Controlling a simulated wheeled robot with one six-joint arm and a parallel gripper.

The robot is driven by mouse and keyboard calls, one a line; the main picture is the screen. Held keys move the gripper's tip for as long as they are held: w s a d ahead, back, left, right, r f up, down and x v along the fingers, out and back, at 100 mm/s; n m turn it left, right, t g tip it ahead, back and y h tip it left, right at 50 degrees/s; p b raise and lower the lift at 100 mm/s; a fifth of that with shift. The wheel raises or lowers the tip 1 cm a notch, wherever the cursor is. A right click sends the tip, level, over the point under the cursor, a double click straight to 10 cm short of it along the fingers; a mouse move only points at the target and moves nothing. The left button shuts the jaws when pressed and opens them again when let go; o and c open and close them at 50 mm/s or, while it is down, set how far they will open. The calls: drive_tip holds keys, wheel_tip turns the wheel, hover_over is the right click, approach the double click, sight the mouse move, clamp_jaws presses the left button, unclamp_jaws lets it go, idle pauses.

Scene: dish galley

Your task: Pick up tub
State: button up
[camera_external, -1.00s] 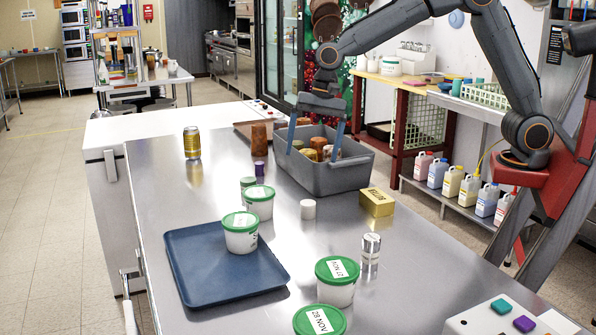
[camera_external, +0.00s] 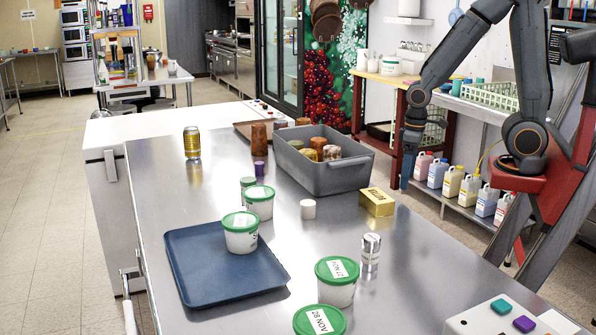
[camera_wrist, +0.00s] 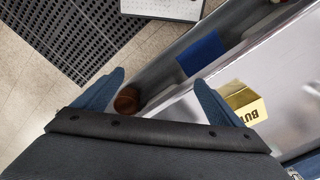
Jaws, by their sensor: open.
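Several white tubs with green lids are in the external view. One tub (camera_external: 240,241) stands upright on the blue tray (camera_external: 187,278), and another (camera_external: 259,205) stands just behind it on the steel counter. Two dated tubs stand at the front, one (camera_external: 337,292) marked 27 NOV and one (camera_external: 320,320) marked 28 NOV. My gripper (camera_external: 405,178) hangs beyond the counter's right edge, right of the grey bin and far from the tubs. In the wrist view my gripper (camera_wrist: 160,95) has its blue fingers wide apart with nothing held. No tub shows there.
The grey bin (camera_external: 335,180) holds several jars. A yellow butter block (camera_external: 377,202), a white cup (camera_external: 308,209) and a silver can (camera_external: 371,250) stand between bin and tubs. A gold can (camera_external: 192,142) stands farther back. Button panel (camera_external: 505,318) at front right.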

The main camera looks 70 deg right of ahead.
drive_tip(key=shift+s+d+f+n, duration=0.3)
drive_tip(key=shift+s+f, duration=0.25)
drive_tip(key=shift+s, duration=0.15)
drive_tip(key=shift+c, duration=0.5)
